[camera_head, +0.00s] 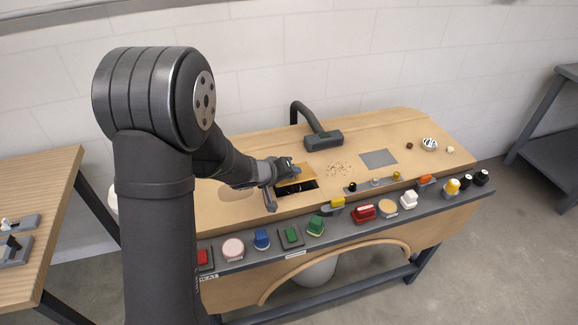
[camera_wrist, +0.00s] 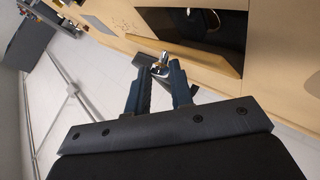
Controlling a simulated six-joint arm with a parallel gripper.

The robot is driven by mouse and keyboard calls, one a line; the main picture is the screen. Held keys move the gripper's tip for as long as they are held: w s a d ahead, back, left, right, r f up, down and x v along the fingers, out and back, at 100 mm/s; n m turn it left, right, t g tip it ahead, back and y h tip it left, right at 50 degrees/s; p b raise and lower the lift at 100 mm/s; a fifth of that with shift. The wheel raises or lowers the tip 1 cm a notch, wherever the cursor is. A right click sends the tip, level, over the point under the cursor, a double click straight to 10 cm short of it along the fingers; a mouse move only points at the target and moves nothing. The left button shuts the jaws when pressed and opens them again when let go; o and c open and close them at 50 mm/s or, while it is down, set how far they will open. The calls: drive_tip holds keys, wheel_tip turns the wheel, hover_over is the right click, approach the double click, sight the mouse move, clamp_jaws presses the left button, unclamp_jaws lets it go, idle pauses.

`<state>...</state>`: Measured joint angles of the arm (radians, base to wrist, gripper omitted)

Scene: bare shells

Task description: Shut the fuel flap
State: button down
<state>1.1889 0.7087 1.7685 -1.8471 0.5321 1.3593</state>
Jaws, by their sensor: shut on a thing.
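The fuel flap (camera_head: 301,174) is a light wooden panel on the brown bench top, standing open and tilted beside a dark rectangular opening (camera_head: 302,187). In the wrist view the flap (camera_wrist: 200,57) shows edge-on, with the dark opening (camera_wrist: 208,24) beyond it. A small shiny metal knob (camera_wrist: 160,67) sits at the flap's near side, between the fingertips. My gripper (camera_head: 284,168) is at the flap's upper left. In the wrist view my gripper (camera_wrist: 160,78) is shut on the knob; the exact contact is partly hidden by the fingers.
A front rail holds several coloured buttons and knobs, including a yellow one (camera_head: 337,202) near the opening. A grey square plate (camera_head: 379,159) and scattered crumbs (camera_head: 339,169) lie to the right. A wooden table (camera_head: 40,185) stands left.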

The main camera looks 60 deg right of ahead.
drive_tip(key=shift+s+a+f+m+t+h, duration=0.2)
drive_tip(key=shift+f+h, duration=0.1)
drive_tip(key=shift+f, duration=0.25)
drive_tip(key=shift+s+a+f+m+t+h, duration=0.2)
drive_tip(key=shift+f+h, duration=0.1)
drive_tip(key=shift+f, duration=0.25)
drive_tip(key=shift+s+a+f, duration=0.15)
drive_tip(key=shift+f, duration=0.35)
drive_tip(key=shift+a+f, duration=0.1)
drive_tip(key=shift+f, duration=0.1)
drive_tip(key=c, duration=1.3)
unclamp_jaws()
drive_tip(key=shift+a+r, duration=0.25)
drive_tip(key=shift+a, duration=0.1)
drive_tip(key=v, duration=1.6)
drive_tip(key=shift+a+r, duration=0.2)
drive_tip(key=shift+a, duration=0.05)
drive_tip(key=shift+d+f, duration=0.1)
